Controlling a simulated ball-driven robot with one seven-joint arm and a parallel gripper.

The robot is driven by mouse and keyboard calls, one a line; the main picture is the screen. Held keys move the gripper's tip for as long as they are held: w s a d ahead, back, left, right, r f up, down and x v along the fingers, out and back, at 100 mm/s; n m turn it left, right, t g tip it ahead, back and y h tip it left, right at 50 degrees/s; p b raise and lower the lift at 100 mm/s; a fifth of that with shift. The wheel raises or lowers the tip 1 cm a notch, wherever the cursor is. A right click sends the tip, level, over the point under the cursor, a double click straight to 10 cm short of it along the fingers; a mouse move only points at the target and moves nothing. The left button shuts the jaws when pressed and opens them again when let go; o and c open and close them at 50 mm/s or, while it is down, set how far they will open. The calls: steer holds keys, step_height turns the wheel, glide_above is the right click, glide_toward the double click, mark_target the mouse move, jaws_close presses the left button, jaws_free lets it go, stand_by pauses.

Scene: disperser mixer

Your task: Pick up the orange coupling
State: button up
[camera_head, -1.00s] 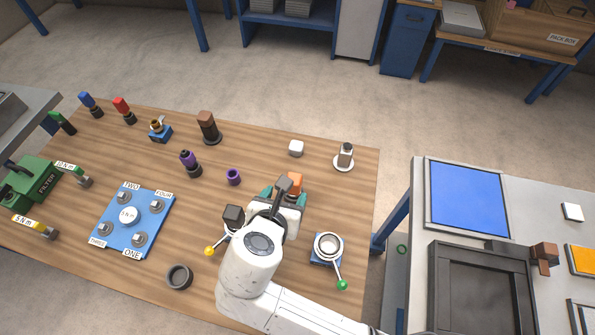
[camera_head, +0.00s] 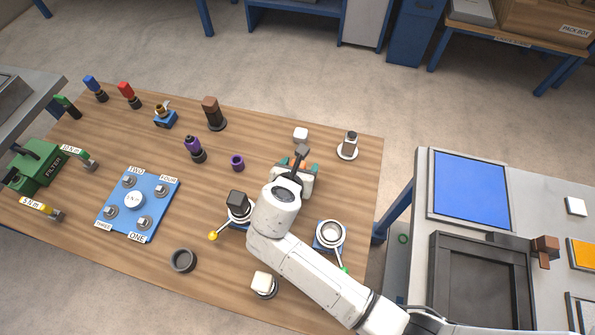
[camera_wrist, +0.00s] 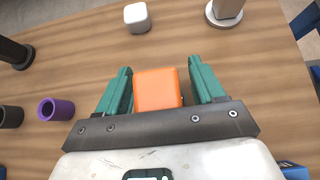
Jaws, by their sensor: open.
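The orange coupling (camera_wrist: 157,89) is a block with rounded edges. In the wrist view it lies between the two teal fingers of my gripper (camera_wrist: 160,84), with a gap to the right finger and a narrow one to the left. My gripper is open and points down at the table. In the head view my gripper (camera_head: 297,166) and wrist cover most of the coupling; only a bit of orange shows between the fingers. Whether the coupling touches the table is hidden.
A white rounded block (camera_head: 300,134) and a brown-topped part on a white disc (camera_head: 347,146) stand just beyond my gripper. A purple ring (camera_head: 237,162) is to the left. A ring fixture with a green-knobbed lever (camera_head: 329,235) and a dark-block fixture (camera_head: 238,205) stand near my arm.

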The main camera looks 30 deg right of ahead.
steer(key=c, duration=1.1)
steer(key=shift+c, duration=0.5)
steer(key=shift+r, duration=0.15)
